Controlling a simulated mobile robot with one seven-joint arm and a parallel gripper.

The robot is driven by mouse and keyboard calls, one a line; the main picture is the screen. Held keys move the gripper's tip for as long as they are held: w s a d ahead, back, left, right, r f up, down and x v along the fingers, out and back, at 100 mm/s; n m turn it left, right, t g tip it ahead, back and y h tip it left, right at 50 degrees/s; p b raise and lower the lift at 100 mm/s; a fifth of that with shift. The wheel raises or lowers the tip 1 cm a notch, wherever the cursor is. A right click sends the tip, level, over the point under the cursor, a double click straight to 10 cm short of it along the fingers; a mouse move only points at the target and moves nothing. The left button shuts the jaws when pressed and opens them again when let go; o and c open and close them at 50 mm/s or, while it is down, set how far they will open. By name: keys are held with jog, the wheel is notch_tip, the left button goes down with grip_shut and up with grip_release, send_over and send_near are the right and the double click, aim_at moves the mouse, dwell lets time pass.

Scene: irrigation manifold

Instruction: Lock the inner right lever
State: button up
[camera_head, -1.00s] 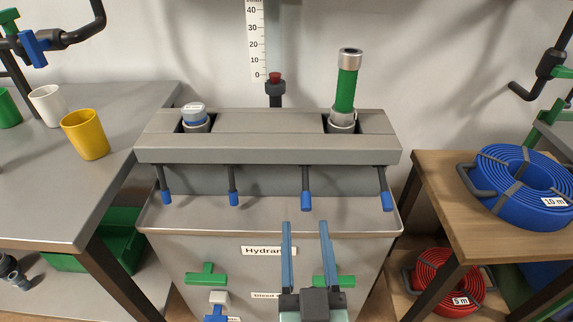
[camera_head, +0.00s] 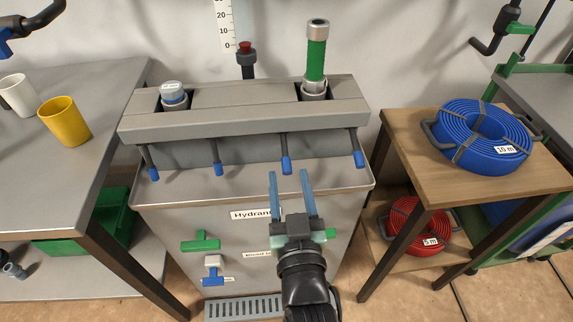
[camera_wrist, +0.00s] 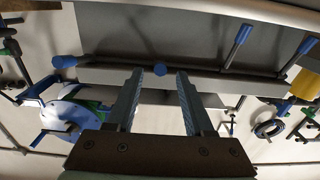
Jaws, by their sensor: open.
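The grey hydrant unit (camera_head: 215,122) has a row of levers with blue tips hanging from its front. The inner right lever (camera_head: 286,160) is the third from the left and points down and slightly forward. My gripper (camera_head: 289,174) is open and empty, its two blue-grey fingers pointing at this lever from the front. The outer right lever (camera_head: 358,156) hangs to the right, the inner left lever (camera_head: 218,165) to the left.
A green-bodied pipe piece (camera_head: 316,60) stands in the right socket, and a capped one (camera_head: 173,93) in the left. Green handles (camera_head: 203,241) and a blue valve (camera_head: 213,272) sit on the cabinet front. A wooden table (camera_head: 420,160) with hoses stands at right.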

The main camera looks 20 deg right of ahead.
aim_at(287, 173)
jog(key=shift+x, duration=2.25)
grip_shut()
